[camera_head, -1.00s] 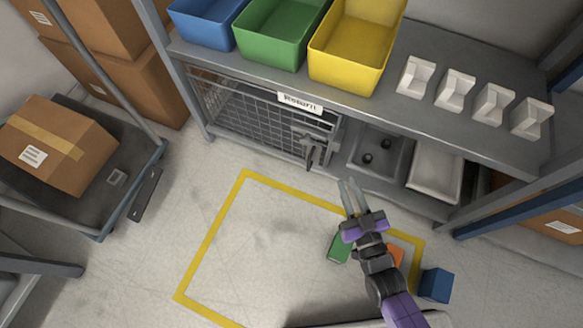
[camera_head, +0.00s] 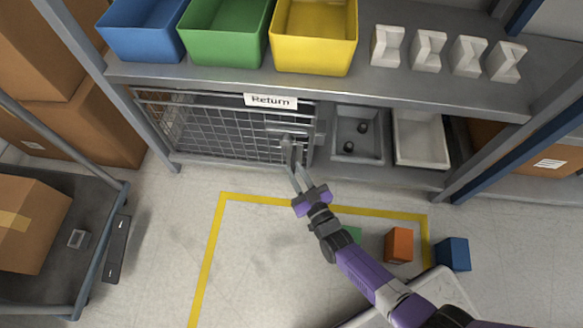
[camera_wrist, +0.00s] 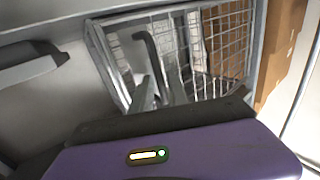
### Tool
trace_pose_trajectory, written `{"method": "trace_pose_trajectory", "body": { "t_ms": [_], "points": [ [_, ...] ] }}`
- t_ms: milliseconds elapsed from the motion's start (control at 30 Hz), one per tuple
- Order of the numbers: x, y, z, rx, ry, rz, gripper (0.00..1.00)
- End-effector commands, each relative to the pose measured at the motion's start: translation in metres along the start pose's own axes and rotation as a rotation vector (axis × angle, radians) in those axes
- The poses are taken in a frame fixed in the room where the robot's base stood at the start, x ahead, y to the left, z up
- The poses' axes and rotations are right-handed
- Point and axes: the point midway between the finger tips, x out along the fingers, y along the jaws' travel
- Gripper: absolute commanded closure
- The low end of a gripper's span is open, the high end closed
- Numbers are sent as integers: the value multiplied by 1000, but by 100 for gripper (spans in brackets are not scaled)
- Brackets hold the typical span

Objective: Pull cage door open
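The wire-mesh cage door (camera_head: 215,130) is under the shelf, below the "Return" sign, and looks closed in its frame. Its grey handle is at the door's right side, largely overlapped by my fingers in the head view. In the wrist view the handle (camera_wrist: 150,55) is a dark bent bar in front of the mesh (camera_wrist: 222,45). My gripper (camera_head: 293,165) is open, its fingers pointing at the door's handle side. The fingertips are close to the handle; I cannot tell whether they touch it.
Blue, green and yellow bins (camera_head: 315,40) and several white blocks stand on the shelf above. Grey trays (camera_head: 420,140) sit right of the cage. Orange (camera_head: 399,245) and blue (camera_head: 453,254) blocks lie on the floor at right. A cart stands left. The yellow-taped floor before the door is mostly clear.

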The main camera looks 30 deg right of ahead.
Motion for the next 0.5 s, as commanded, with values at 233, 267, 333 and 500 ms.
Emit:
{"method": "trace_pose_trajectory", "body": {
  "t_ms": [233,267,333,500],
  "points": [
    [21,0,1,0,0,0,80],
    [22,0,1,0,0,0,80],
    [22,0,0,-1,-1,0,80],
    [22,0,0,-1,-1,0,80]
  ]
}}
